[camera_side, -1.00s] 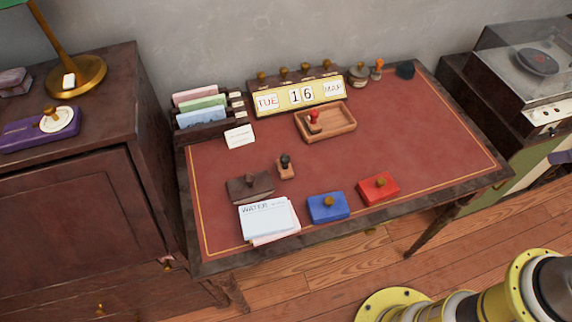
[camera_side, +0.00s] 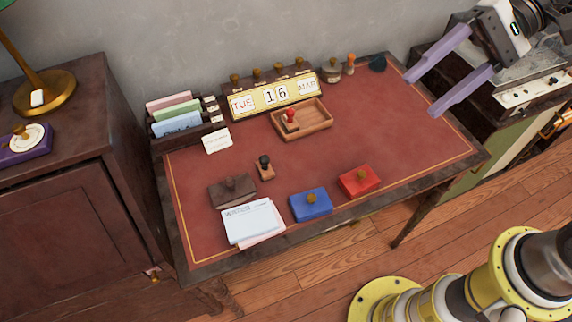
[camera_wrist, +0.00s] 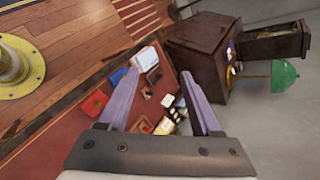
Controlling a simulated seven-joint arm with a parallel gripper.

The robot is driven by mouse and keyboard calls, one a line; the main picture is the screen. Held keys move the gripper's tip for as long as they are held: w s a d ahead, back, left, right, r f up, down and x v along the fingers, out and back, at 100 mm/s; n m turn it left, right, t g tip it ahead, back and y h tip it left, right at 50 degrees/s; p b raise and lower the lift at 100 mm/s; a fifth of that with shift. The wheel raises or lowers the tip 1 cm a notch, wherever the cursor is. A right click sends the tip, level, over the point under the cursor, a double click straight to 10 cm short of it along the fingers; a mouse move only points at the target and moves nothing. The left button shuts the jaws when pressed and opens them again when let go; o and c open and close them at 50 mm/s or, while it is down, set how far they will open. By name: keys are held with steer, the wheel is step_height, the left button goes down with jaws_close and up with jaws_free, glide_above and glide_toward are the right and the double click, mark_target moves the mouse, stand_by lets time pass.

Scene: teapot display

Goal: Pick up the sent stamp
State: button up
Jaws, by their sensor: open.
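Two stamps stand out on the red desktop. One has a black knob and wooden base (camera_side: 264,167) and stands on the open surface left of the middle. The other has a red handle (camera_side: 291,119) and sits at the left end of a wooden tray (camera_side: 318,123). I cannot read which is the sent stamp. My gripper (camera_side: 420,97), with two purple fingers, is open and empty above the desk's right back corner, well away from both stamps. In the wrist view, my gripper (camera_wrist: 160,73) spans part of the distant desk.
A calendar (camera_side: 273,95) and card rack (camera_side: 180,122) stand at the back. A dark block (camera_side: 232,190), papers (camera_side: 250,221), blue pad box (camera_side: 310,206) and red pad box (camera_side: 360,180) line the front. The desk's right half (camera_side: 415,140) is mostly clear. A record player stands right.

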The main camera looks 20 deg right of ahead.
steer(key=w+a+f+m+y, duration=0.2)
steer(key=w+f+m+y, duration=0.25)
steer(key=w, duration=0.45)
steer(key=w+a+f+m+y, duration=0.3)
steer(key=w+f, duration=0.3)
steer(key=w, duration=0.2)
steer(key=m+t, duration=0.3)
steer(key=m, duration=0.5)
glide_toward(264, 156)
steer(key=d, duration=0.3)
steer(key=shift+s+d+f+n, duration=0.2)
steer(key=shift+d+f+n, duration=0.05)
steer(key=shift+d+f, duration=0.1)
steer(key=shift+a+f, duration=0.15)
steer(key=shift+a, duration=0.15)
steer(key=a, duration=0.4)
steer(key=w+a, duration=0.1)
steer(key=a, duration=0.3)
steer(key=w+a, duration=0.1)
steer(key=a, duration=0.4)
jaws_close()
